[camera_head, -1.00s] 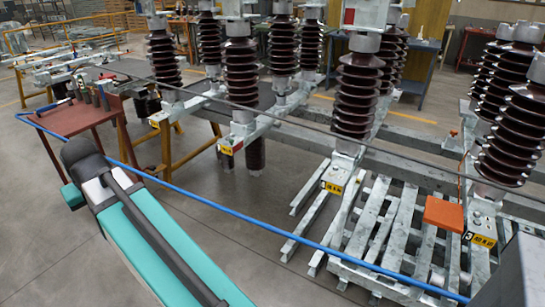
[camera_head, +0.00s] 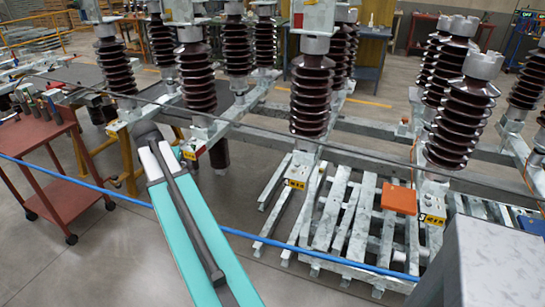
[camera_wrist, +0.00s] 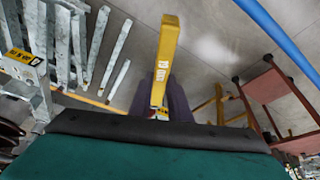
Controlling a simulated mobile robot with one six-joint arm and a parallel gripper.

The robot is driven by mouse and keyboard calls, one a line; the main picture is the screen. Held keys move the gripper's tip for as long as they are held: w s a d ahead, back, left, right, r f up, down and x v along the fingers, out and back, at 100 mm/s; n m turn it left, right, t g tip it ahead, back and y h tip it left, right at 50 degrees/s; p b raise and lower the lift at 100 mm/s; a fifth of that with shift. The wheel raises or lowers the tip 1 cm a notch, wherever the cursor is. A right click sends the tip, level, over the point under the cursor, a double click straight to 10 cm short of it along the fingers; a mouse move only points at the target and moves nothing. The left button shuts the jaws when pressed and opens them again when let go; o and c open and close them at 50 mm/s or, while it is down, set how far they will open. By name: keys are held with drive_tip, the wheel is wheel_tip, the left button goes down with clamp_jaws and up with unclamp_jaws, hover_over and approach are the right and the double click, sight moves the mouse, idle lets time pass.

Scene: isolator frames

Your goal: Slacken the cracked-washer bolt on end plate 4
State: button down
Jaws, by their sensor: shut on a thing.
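In the head view my teal arm reaches toward the frame; the gripper and tool are hidden there. Yellow tags mark the steel end plates: one at the left (camera_head: 190,152), one in the middle (camera_head: 296,183) and one at the right (camera_head: 432,219). I cannot read a 4 on any of them. The cracked washer and its bolt cannot be made out.
A red tool cart (camera_head: 45,145) stands at the left. A blue hose or bar (camera_head: 90,187) crosses in front of the frame. Brown ribbed insulators (camera_head: 312,95) rise from the frame. An orange block (camera_head: 399,199) lies on the steel slats. A grey box (camera_head: 490,265) fills the lower right.

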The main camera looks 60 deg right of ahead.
drive_tip(key=s+d+f+m+g+p, duration=0.2)
drive_tip(key=s+d+m, duration=0.3)
drive_tip(key=s+d, duration=0.8)
drive_tip(key=s+d+f+m+g+p, duration=0.2)
drive_tip(key=s+d+m, duration=0.3)
drive_tip(key=s+d, duration=0.8)
drive_tip(key=d+p, duration=0.1)
drive_tip(key=d, duration=0.2)
drive_tip(key=shift+s+d+f+m+p, duration=0.15)
drive_tip(key=shift+s+f+m+p, duration=0.15)
drive_tip(key=shift+m+p, duration=0.1)
drive_tip(key=shift+f, duration=0.1)
wheel_tip(320, 180, down, 4)
drive_tip(key=shift+r+b, duration=0.25)
drive_tip(key=shift+b, duration=0.4)
drive_tip(key=shift+w, duration=0.1)
drive_tip(key=shift+f+b, duration=0.95)
drive_tip(key=shift+f, duration=0.2)
drive_tip(key=shift+a, duration=0.2)
